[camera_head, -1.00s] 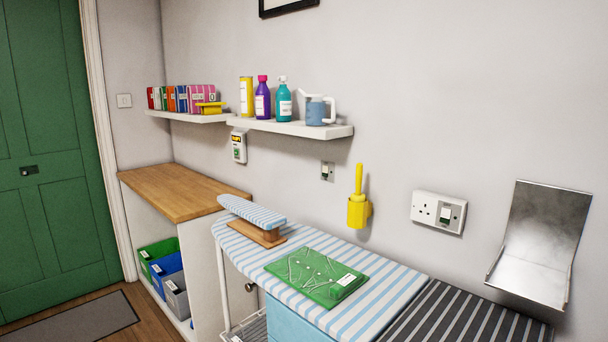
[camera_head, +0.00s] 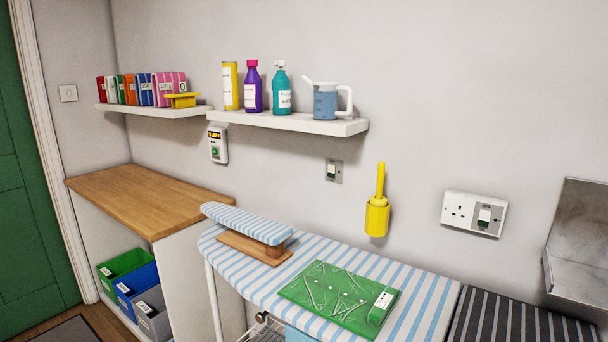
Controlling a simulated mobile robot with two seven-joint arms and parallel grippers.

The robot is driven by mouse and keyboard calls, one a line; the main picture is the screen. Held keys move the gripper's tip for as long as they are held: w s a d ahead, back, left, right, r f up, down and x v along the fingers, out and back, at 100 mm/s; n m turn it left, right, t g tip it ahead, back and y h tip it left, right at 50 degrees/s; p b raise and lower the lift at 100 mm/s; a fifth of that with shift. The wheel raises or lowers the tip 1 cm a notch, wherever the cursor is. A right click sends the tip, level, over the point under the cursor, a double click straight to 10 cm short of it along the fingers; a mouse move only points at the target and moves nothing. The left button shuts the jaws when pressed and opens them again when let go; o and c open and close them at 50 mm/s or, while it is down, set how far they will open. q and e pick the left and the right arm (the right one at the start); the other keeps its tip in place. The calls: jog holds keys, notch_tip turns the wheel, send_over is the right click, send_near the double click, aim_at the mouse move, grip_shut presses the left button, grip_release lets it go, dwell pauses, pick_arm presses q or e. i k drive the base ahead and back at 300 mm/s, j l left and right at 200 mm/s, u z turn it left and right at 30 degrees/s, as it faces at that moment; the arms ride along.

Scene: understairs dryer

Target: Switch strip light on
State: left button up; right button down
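No strip light shows in the view. A white wall switch (camera_head: 68,93) is beside the green door's frame. A small metal-plated switch (camera_head: 334,171) with a pale rocker is on the wall below the bottle shelf. A white socket plate (camera_head: 460,211) with a grey-edged switch (camera_head: 488,216) is on the wall at the right. A white control box (camera_head: 217,145) with a dark display and a green button hangs under the shelf. The labels are too small to tell which works the strip light. Neither of my grippers is in view.
A yellow holder (camera_head: 377,217) projects from the wall. A shelf (camera_head: 345,126) holds bottles and a jug. A wooden counter (camera_head: 150,199) is at left.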

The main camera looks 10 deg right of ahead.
aim_at(332, 172)
jog(key=i+j, duration=0.55)
jog(key=i+j+u, duration=0.1)
jog(key=i+j, duration=0.4)
jog(key=j, duration=0.25)
